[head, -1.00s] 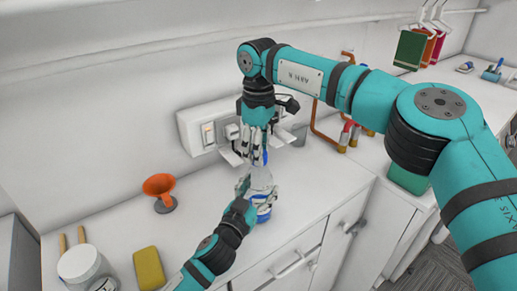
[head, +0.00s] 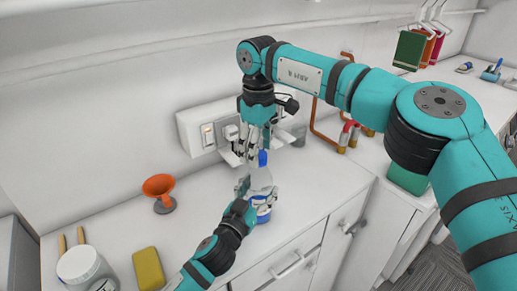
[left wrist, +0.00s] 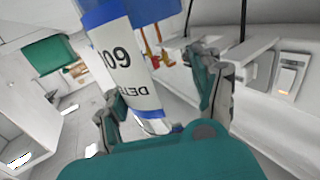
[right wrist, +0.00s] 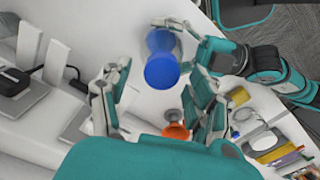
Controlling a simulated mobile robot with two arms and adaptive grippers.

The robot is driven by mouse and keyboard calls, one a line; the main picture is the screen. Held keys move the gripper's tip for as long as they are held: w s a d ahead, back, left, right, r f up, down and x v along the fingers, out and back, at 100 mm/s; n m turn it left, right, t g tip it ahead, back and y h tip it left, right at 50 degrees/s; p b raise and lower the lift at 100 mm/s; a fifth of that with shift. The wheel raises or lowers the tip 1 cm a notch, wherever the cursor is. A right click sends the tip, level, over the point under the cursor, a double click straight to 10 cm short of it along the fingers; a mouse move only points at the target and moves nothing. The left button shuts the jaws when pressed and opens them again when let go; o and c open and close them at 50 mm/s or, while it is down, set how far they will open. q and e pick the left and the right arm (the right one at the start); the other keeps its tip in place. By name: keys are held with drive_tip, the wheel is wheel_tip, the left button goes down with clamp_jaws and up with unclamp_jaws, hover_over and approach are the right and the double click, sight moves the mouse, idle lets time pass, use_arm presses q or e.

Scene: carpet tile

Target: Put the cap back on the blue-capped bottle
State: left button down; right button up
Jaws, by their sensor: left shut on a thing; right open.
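The white bottle (head: 261,180) with a blue-and-white label stands upright on the counter. It also fills the upper left of the left wrist view (left wrist: 125,65), its label partly readable. My left gripper (head: 256,192) is shut on the bottle's body from the front. The blue cap (head: 263,158) sits at the top of the bottle in the head view; whether it is fully seated I cannot tell. My right gripper (head: 257,147) points down just above and around the cap, fingers open. In the right wrist view the cap (right wrist: 162,70) shows between the spread fingers.
An orange funnel-like thing (head: 159,187) stands left of the bottle. A yellow sponge (head: 148,269) and a white tub (head: 82,264) lie farther front left. A wall socket panel (head: 195,132) is close behind my right gripper. The counter's front edge is near the bottle.

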wheel_tip(320, 180, up, 4)
drive_tip(key=shift+r, duration=0.1)
drive_tip(key=shift+c, duration=0.3)
